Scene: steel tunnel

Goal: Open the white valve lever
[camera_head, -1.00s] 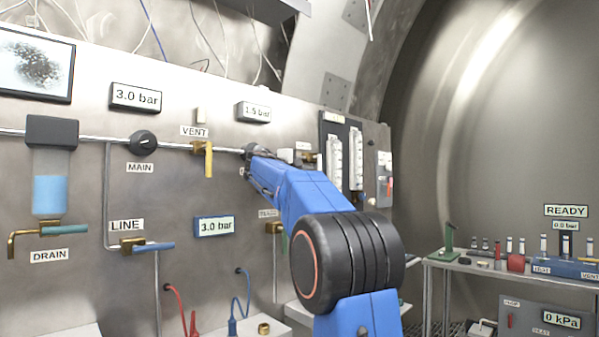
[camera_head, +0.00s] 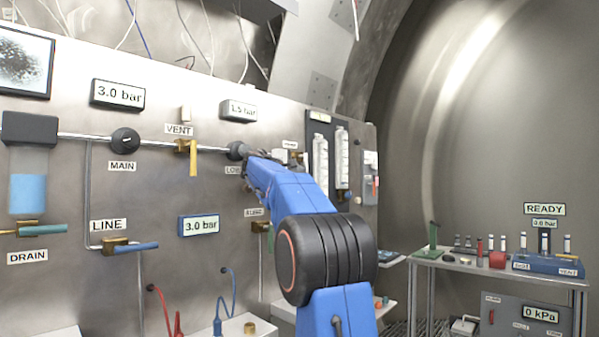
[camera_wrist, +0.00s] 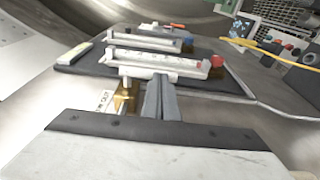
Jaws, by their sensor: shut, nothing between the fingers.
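In the wrist view, my gripper (camera_wrist: 158,82) has its two grey fingers together, with nothing between them. A brass fitting (camera_wrist: 126,96) is just left of the fingers, partly covered. In the head view, a small white piece (camera_head: 281,156), which looks like the white valve lever, sits beside a brass fitting (camera_head: 301,158) on the wall panel, just past the end of my blue arm. My gripper is largely hidden by the arm there. I cannot tell whether the fingers touch the lever.
Flowmeter tubes (camera_head: 320,160) stand on a dark plate beside the fitting; they also show ahead of my fingers in the wrist view (camera_wrist: 155,62). A yellow vent lever (camera_head: 193,159) and a black MAIN knob (camera_head: 125,141) are to the left. A bench (camera_head: 480,266) stands right.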

